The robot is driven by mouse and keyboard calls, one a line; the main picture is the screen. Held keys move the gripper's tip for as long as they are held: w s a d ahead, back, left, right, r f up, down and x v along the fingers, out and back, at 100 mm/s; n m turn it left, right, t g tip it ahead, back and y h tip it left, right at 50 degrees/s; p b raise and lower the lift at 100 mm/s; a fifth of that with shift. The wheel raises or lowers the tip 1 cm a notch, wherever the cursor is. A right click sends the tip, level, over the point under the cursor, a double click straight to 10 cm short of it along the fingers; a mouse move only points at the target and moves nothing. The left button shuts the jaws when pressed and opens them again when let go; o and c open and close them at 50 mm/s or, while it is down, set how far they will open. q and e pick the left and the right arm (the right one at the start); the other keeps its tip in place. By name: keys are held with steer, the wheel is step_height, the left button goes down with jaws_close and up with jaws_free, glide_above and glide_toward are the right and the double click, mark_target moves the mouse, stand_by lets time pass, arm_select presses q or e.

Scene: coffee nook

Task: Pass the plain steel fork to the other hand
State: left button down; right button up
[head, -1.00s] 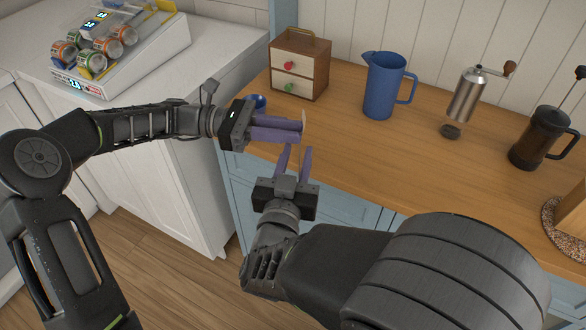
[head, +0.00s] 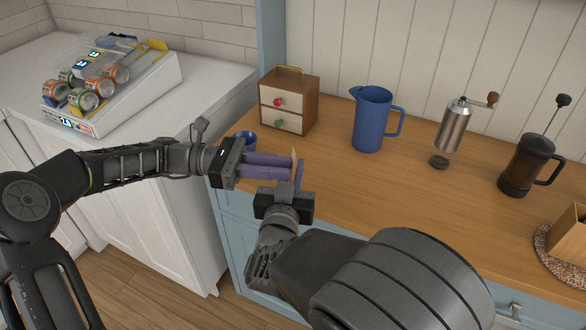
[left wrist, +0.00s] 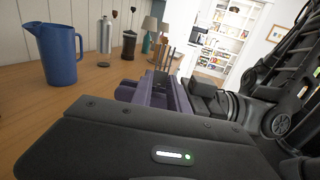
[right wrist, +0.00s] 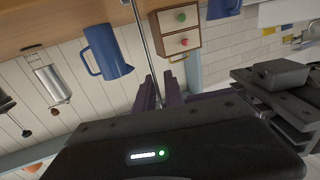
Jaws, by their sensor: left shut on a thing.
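The plain steel fork is a thin pale sliver (head: 294,155) at the tips of my left gripper (head: 294,166) in the head view. My left gripper's purple fingers are shut on it. In the right wrist view the fork is a long thin steel rod (right wrist: 145,30) running down toward the fingers of my right gripper (right wrist: 160,92). Those fingers stand apart, with the rod's lower end appearing between them. In the head view my right gripper (head: 289,183) is just below the left fingertips, very close to them. The fork's gripped part is hidden.
A small blue cup (head: 246,141) stands behind my left gripper on the wooden counter (head: 350,190). A drawer box (head: 289,101), blue pitcher (head: 373,120), grinder (head: 453,130) and French press (head: 522,165) stand further back. A can rack (head: 125,90) is on the white counter. The middle wood is clear.

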stand_by(1.3)
arm_select(q)
steer(key=c, duration=1.2)
jaws_free()
steer(key=shift+a, duration=0.15)
steer(key=a, duration=0.7)
steer(key=shift+w, duration=0.3)
